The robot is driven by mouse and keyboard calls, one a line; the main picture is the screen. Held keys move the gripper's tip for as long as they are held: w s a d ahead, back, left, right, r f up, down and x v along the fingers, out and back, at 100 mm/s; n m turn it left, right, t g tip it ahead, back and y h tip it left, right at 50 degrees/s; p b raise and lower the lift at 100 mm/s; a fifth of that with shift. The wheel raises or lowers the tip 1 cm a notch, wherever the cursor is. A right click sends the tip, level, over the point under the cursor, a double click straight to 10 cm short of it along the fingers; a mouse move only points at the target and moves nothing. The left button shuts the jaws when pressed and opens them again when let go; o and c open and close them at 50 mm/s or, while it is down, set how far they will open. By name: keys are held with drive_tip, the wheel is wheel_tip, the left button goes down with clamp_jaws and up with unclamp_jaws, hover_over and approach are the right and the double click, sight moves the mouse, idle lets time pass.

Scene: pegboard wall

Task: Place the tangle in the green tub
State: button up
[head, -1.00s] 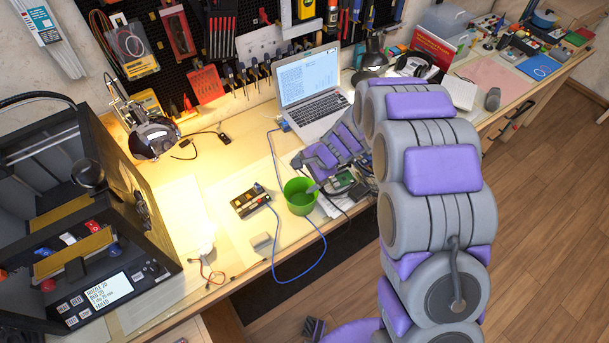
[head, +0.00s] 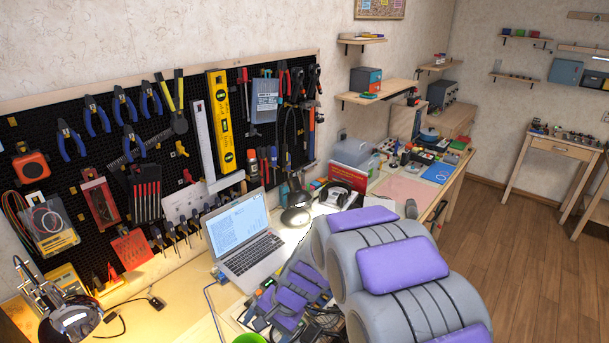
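The green tub (head: 250,339) shows only as a sliver of rim at the bottom edge; its inside is out of view. My gripper (head: 264,318) is low over the bench, just up and right of the tub, with purple and grey parts. Its fingertips are small and cluttered by things behind, so I cannot tell if it is open or holds anything. Dark cables (head: 322,318) lie in a messy bunch right of the gripper, partly behind my arm. I cannot tell if they are the tangle.
An open laptop (head: 243,235) stands behind the gripper. The pegboard (head: 95,150) carries pliers and other tools. A lit magnifier lamp (head: 70,320) stands at left. Bare bench (head: 170,290) lies between.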

drive_tip(key=s+d+r+n+h, duration=0.1)
drive_tip(key=s+d+r, duration=0.3)
drive_tip(key=s+d, duration=0.4)
drive_tip(key=s+d+r+n+g+h, duration=0.1)
drive_tip(key=s+d+r+n+h, duration=0.1)
drive_tip(key=s+d+r, duration=0.2)
drive_tip(key=s+d+r+n+h, duration=0.2)
drive_tip(key=s+d+r, duration=0.3)
drive_tip(key=s+d, duration=0.6)
drive_tip(key=s, duration=0.5)
drive_tip(key=shift+s+d, duration=0.2)
drive_tip(key=shift+d, duration=0.1)
drive_tip(key=shift+c, duration=0.2)
